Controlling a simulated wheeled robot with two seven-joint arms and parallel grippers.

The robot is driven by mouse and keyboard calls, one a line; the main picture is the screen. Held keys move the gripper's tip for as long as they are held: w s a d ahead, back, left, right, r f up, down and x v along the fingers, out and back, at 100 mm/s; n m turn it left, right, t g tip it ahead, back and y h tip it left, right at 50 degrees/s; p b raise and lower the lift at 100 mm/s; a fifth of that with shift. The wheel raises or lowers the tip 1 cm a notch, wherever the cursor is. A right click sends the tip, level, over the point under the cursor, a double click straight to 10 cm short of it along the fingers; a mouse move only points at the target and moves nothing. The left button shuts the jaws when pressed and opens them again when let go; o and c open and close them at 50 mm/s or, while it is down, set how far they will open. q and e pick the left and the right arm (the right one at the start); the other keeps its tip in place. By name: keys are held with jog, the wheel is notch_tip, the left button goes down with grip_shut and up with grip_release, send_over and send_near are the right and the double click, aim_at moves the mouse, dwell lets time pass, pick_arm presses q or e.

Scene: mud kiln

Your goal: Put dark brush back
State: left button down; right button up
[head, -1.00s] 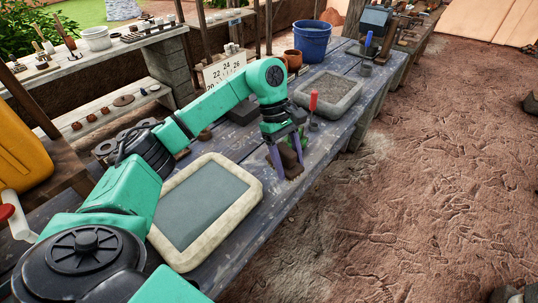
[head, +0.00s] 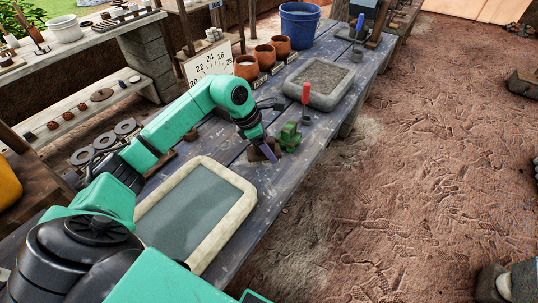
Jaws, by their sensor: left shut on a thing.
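My left gripper (head: 267,149) reaches down over the table with its purple fingers at a small brown block (head: 256,156). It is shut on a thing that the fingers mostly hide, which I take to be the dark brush. I cannot make out the brush's shape. A small green object (head: 290,137) stands just right of the fingers, apart from them. My right gripper is not in view.
A pale-rimmed tray (head: 238,214) lies nearer on the table. Behind are a grey stone trough (head: 345,92), a red-handled tool (head: 306,94), orange pots (head: 264,56), a number board (head: 208,63) and a blue bucket (head: 299,27). Bare ground lies right.

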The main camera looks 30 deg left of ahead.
aim_at(253, 152)
pick_arm(q)
notch_tip(253, 152, down, 4)
jog(key=shift+s+d+r+p, duration=0.1)
jog(key=shift+p, duration=0.2)
jog(key=shift+f, duration=0.25)
jog(key=shift+c, duration=0.5)
grip_release()
jog(key=shift+r, duration=0.1)
jog(key=shift+r, duration=0.2)
jog(key=b+v, duration=0.2)
jog(key=v, duration=0.9)
jog(key=shift+s+a+r, duration=0.1)
jog(key=shift+a+r, duration=0.1)
jog(key=shift+r, duration=0.15)
